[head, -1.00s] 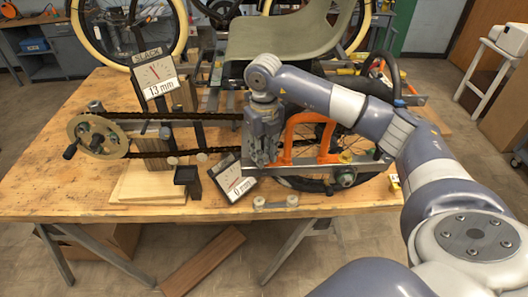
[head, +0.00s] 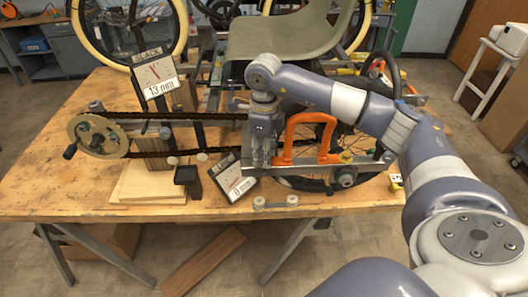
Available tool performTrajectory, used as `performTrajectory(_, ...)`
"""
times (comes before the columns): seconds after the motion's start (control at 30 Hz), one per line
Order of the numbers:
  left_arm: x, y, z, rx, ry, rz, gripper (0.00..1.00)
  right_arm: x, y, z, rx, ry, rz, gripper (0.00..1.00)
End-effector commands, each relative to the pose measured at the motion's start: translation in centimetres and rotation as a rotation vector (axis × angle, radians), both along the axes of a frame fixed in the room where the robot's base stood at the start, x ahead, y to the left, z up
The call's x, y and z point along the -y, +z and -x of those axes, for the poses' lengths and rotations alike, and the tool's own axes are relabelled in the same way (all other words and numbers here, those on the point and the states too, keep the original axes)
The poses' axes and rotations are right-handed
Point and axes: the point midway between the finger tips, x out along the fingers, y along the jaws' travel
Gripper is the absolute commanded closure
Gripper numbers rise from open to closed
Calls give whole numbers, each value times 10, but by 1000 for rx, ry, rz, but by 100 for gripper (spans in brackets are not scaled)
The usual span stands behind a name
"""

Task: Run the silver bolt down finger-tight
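My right gripper (head: 261,165) points straight down at the left end of the grey metal rear bracket (head: 312,168), beside the orange hoop-shaped part (head: 322,128). Its fingers show narrow and edge-on, so I cannot tell whether they are open or shut. I cannot make out the silver bolt; the gripper covers that end of the bracket. A nut-like fitting (head: 346,177) shows at the wheel axle, to the right of the gripper. My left gripper is not in view.
A chain (head: 215,117) runs left to the crank sprocket (head: 98,136). A dial card reading 13 mm (head: 155,75) stands behind it; a tilted 0 mm card (head: 233,178) is just left of the gripper. The wooden table (head: 60,190) is clear at front left.

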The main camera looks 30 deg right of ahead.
Motion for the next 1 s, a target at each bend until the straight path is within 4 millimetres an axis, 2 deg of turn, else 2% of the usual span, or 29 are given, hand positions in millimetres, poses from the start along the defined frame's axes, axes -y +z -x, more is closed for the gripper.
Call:
performTrajectory(0.2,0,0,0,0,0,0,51,0,0,0,1,234,-1,69)
performTrajectory(0.3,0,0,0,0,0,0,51,0,0,0,0,298,0,69)
performTrajectory(0.57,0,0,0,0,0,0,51,0,0,0,0,320,0,69)
performTrajectory(0.67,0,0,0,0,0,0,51,0,0,0,0,319,0,92)
performTrajectory(0.87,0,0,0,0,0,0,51,0,0,0,0,314,0,94)
performTrajectory(1.0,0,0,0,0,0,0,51,0,0,0,0,226,0,94)
